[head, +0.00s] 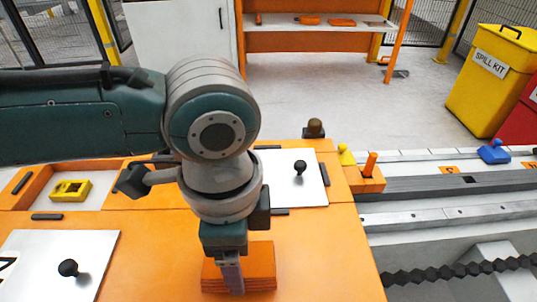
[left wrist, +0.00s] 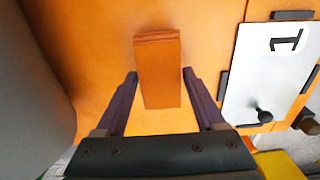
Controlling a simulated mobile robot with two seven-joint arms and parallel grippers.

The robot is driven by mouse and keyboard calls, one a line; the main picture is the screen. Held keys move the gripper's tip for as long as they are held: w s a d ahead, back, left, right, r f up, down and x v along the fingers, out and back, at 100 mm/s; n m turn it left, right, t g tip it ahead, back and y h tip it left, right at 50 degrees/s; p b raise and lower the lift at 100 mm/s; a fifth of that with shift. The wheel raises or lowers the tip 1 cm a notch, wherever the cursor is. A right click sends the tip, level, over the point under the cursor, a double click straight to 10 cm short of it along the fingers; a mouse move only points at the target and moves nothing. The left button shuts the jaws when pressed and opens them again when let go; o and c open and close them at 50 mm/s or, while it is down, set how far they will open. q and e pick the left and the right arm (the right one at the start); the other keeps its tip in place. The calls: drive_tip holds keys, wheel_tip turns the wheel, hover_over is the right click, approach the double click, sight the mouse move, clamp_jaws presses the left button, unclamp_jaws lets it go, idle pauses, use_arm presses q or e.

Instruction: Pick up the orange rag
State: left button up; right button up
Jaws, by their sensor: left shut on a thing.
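The orange rag (head: 262,262) looks like a thick folded block with layered edges, on or just above the orange tabletop (head: 320,255) at the lower middle of the head view. In the left wrist view the rag (left wrist: 158,70) stands between the two fingers. My left gripper (head: 232,278) points down and is shut on the rag, and its fingers also show in the left wrist view (left wrist: 160,75). I cannot tell whether the rag touches the table. My right gripper is not in view.
White plates with black knobs lie left (head: 85,245) and behind (head: 310,165) the gripper. A yellow block (head: 70,190) sits in a recess at the left. Metal rails (head: 440,185) and an orange block with a peg (head: 365,180) are to the right. A yellow spill kit bin (head: 485,95) stands farther back.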

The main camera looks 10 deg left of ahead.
use_arm(q)
wheel_tip(320, 180, up, 18)
drive_tip(key=p, duration=0.5)
drive_tip(key=shift+r+p, duration=0.15)
drive_tip(key=shift+p, duration=0.2)
